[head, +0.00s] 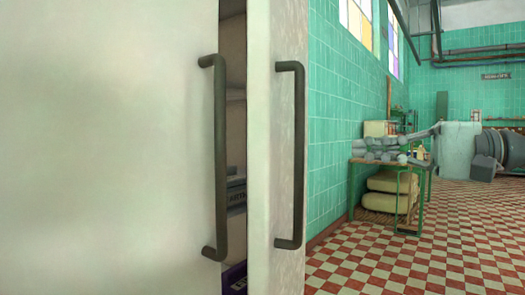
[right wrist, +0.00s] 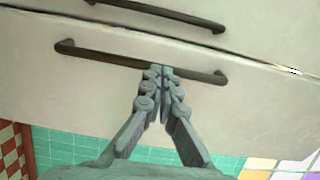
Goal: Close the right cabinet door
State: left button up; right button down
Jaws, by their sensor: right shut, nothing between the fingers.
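The right cabinet door (head: 262,190) is pale and stands ajar, seen at a slant in the head view. Its dark bar handle (head: 299,155) is upright near its edge. The left door (head: 100,150) fills the left of the head view, with its own handle (head: 221,160). My right gripper (head: 358,147) is grey, to the right of the right door and pointing left. Its fingers are shut and empty. In the right wrist view its fingertips (right wrist: 158,72) overlap the nearer handle (right wrist: 100,54); contact cannot be told. My left gripper is not in view.
A dark gap between the doors shows shelves and stored items (head: 236,190). A green-legged table (head: 432,185) with sacks (head: 388,184) under it stands by the green tiled wall (head: 325,120). The checkered floor (head: 450,240) in front is clear.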

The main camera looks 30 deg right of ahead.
jog(key=p, duration=0.3)
send_near(270, 143)
jog(key=x, duration=0.6)
jog(key=shift+d, duration=0.1)
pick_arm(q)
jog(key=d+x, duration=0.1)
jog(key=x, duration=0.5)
pick_arm(e)
jog(key=shift+w+a, duration=0.3)
jog(key=shift+w, duration=0.1)
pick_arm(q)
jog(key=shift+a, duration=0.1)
